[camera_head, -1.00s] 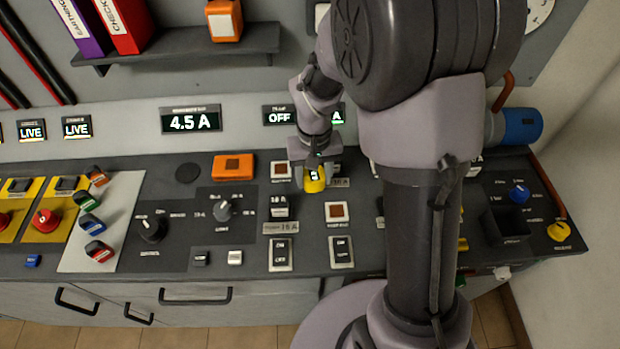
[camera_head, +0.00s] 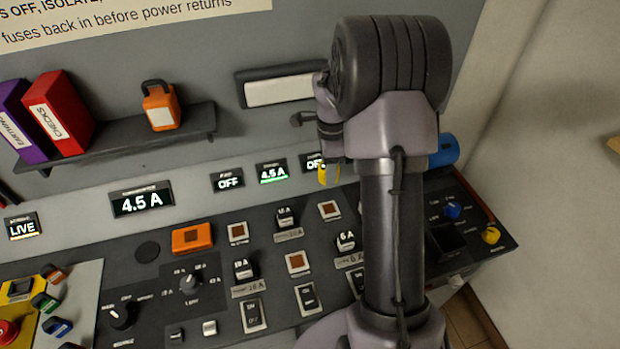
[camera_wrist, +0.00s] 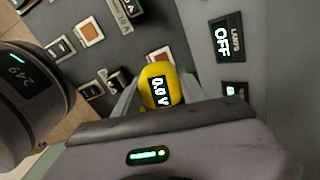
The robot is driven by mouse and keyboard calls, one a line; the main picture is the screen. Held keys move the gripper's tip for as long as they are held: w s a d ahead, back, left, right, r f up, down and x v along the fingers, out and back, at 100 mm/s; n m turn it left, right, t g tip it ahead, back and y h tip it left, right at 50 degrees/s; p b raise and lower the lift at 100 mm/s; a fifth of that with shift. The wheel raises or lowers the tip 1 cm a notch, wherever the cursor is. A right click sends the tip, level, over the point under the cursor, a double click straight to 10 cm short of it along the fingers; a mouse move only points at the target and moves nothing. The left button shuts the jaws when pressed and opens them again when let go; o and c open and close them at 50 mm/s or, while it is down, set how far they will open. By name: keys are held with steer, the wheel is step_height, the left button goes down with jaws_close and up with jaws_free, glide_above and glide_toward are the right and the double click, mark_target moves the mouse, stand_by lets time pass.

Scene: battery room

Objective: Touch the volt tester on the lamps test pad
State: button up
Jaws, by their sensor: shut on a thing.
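My gripper (camera_wrist: 157,92) is shut on the yellow volt tester (camera_wrist: 161,78), whose screen reads 0.0 V. In the head view the tester (camera_head: 329,174) shows beside my arm, which hides much of the gripper. It appears held above the back of the panel. Copper test pads in white frames show at the upper right (camera_head: 329,209), the middle (camera_head: 297,262) and the left (camera_head: 238,232). In the wrist view one pad (camera_wrist: 160,55) lies just beyond the tester. No contact is visible. Pad labels are too small to read. A display marked LAMPS (camera_wrist: 222,39) reads OFF.
Black switches (camera_head: 254,315) stand among the pads. An orange block (camera_head: 191,238) and knobs (camera_head: 189,283) are further left. A shelf (camera_head: 130,146) with binders and an orange padlock (camera_head: 160,106) juts from the wall. A blue cylinder (camera_head: 444,151) is behind my arm.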

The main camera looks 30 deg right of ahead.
steer(key=shift+d+r+m, duration=0.35)
steer(key=shift+d+m, duration=0.25)
steer(key=shift+d, duration=0.1)
steer(key=shift+a+f+b, duration=0.1)
steer(key=shift+f+b, duration=3.85)
steer(key=shift+f, duration=2.7)
steer(key=shift+s+f+b, duration=0.1)
steer(key=shift+f+b, duration=0.45)
steer(key=shift+b, duration=0.05)
step_height(320, 180, up, 7)
steer(key=p, duration=0.4)
steer(key=shift+p, duration=0.35)
